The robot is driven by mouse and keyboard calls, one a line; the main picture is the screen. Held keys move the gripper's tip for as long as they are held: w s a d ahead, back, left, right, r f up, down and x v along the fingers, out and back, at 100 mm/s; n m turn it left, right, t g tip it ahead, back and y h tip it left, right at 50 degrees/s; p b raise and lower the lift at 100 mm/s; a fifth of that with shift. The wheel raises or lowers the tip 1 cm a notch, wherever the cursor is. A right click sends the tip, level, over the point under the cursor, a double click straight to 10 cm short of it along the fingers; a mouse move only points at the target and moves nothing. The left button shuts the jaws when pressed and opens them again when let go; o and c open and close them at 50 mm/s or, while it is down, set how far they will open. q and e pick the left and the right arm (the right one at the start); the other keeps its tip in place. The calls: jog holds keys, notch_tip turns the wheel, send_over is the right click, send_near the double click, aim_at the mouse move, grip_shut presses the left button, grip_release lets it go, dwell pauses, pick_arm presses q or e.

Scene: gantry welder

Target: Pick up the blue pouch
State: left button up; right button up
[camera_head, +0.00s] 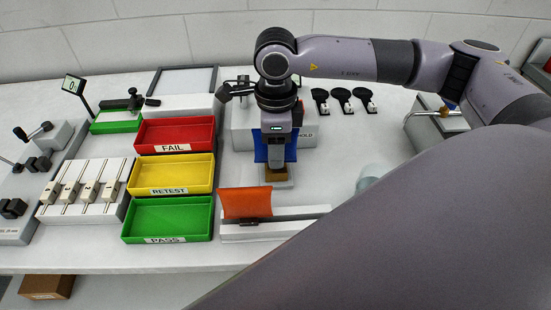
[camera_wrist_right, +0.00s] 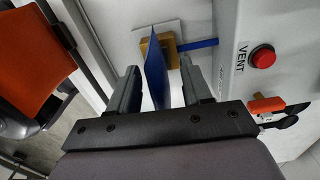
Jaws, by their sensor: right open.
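The blue pouch (camera_head: 260,152) stands upright on a small tan-topped stand (camera_head: 277,180) in the head view. My right gripper (camera_head: 277,160) hides its middle, so blue shows on both sides. In the right wrist view the thin blue pouch (camera_wrist_right: 156,66) is seen nearly edge-on between the two fingers of my right gripper (camera_wrist_right: 158,85). The fingers are open, with gaps visible on both sides of the pouch. My left gripper is in neither view.
An orange pouch (camera_head: 246,203) stands in a white holder in front. Red (camera_head: 174,149), yellow and green trays labelled FAIL, RETEST and PASS lie left. A grey box with a red VENT button (camera_wrist_right: 263,57) is close by.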

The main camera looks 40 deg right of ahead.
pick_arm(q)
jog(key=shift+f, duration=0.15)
pick_arm(e)
jog(key=shift+f, duration=0.1)
grip_shut()
dwell(0.3)
